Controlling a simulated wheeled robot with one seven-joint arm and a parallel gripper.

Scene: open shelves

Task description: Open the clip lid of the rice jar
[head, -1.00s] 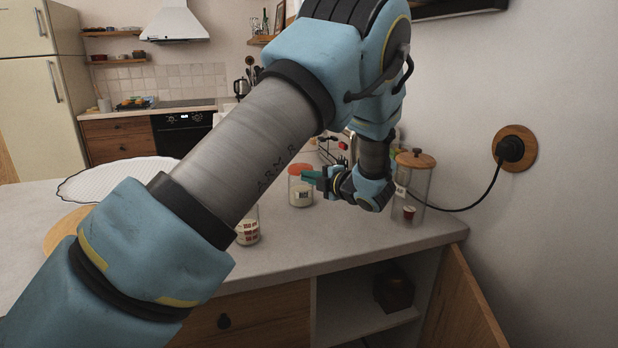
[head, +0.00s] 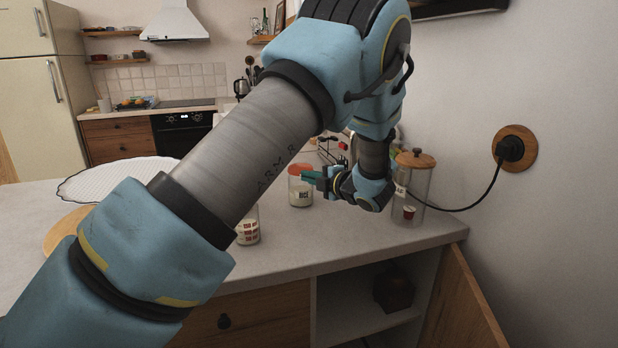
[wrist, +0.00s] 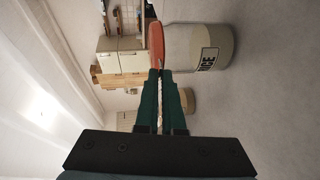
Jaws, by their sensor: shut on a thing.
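The rice jar (head: 301,195) is a clear jar with a RICE label and pale contents, upright on the counter. Its orange-red lid (head: 299,169) sits on top in the head view. In the wrist view the jar (wrist: 205,48) lies sideways in the picture, with the lid (wrist: 155,42) to its left. My gripper (head: 306,176) is at the jar's right side, near lid height. In the wrist view its green fingers (wrist: 160,74) are close together at the lid's rim. They are shut on the clip, which they mostly hide.
A tall jar with a wooden lid (head: 413,198) stands close right of my gripper. A jar with red print (head: 248,229) stands nearer, partly behind my arm. The counter (head: 330,235) is clear in front of the rice jar. A cord hangs from the wall socket (head: 511,149).

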